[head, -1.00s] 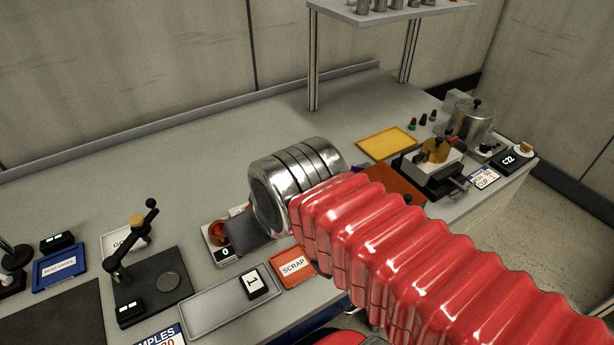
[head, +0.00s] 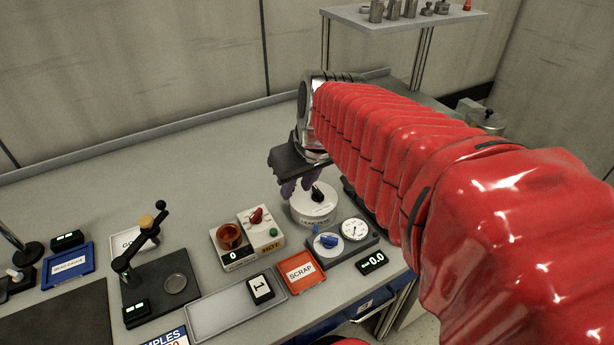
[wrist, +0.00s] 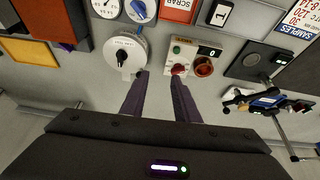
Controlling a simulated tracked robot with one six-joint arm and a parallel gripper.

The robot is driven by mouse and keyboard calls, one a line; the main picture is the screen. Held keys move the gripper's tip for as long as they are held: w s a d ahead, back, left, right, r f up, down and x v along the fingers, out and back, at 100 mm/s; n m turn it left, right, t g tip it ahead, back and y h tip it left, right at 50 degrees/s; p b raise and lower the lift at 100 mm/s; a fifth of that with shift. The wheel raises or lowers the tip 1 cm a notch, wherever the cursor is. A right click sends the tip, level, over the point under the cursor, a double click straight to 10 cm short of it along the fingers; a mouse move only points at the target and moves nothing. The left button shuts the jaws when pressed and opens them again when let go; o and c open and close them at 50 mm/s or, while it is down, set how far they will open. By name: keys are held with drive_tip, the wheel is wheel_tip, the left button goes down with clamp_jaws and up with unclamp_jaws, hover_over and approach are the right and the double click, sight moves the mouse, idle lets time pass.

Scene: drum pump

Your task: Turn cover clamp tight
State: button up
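A round white drum (head: 313,206) with a black knob on its top stands on the bench, right of centre in the head view. I take the knob (head: 317,192) for the cover clamp, but cannot be sure. In the wrist view the drum's white top (wrist: 123,52) and knob (wrist: 122,57) show left of my fingers. My gripper (head: 298,189) is a dark body with two purple fingers, close beside the knob in the head view. In the wrist view my gripper (wrist: 159,76) has its fingers apart with nothing between them, clear of the knob.
A gauge panel (head: 355,235) with a blue knob and dial is in front. A red scrap tray (head: 300,271) lies nearby. The bench behind is clear.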

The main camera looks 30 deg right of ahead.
approach(318, 190)
drive_tip(key=v, duration=0.6)
drive_tip(key=shift+w+f, duration=0.15)
drive_tip(key=shift+a+f, duration=0.1)
drive_tip(key=shift+f, duration=0.05)
drive_tip(key=x, duration=1.3)
drive_tip(key=shift+f, duration=0.3)
drive_tip(key=shift+c, duration=0.4)
clamp_jaws()
